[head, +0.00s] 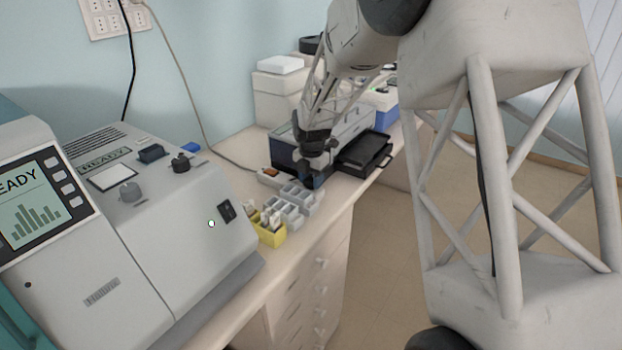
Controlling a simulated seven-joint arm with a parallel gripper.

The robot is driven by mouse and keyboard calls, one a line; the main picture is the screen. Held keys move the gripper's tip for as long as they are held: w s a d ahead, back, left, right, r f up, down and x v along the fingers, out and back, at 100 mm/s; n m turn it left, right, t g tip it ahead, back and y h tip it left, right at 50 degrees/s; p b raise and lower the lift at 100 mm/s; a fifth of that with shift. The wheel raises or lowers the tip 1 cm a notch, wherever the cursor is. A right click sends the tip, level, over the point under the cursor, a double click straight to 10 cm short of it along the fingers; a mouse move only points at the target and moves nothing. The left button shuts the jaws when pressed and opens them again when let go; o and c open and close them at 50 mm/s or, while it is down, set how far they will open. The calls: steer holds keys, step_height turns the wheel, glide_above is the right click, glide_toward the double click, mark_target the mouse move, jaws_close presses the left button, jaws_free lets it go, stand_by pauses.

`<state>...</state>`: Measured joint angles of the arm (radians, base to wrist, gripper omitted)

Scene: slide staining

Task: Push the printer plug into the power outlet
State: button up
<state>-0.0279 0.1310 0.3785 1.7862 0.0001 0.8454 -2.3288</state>
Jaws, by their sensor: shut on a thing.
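My gripper (313,180) points down over the far bench, between the grey compartment rack and the dark tray. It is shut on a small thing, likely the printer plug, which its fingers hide. A wall outlet plate (115,17) is at the top left, with a black and a beige cord at it. The beige cord (190,95) runs down to a small pale block with an orange-brown patch (268,176), possibly an outlet strip, just left of my gripper. I cannot tell whether the held thing touches the block. A blue-grey machine (353,128), possibly the printer, stands behind my gripper.
A large grey machine with a READY screen (180,225) fills the left. A yellow holder (270,236) and a grey compartment rack (291,203) stand near the bench's front edge. A black tray (363,155) is right of my gripper. White boxes (279,95) stand behind.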

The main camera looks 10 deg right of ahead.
steer(key=shift+f, duration=0.45)
steer(key=o, duration=1)
steer(key=shift+c, duration=0.2)
steer(key=shift+r, duration=0.15)
steer(key=shift+r, duration=3.8)
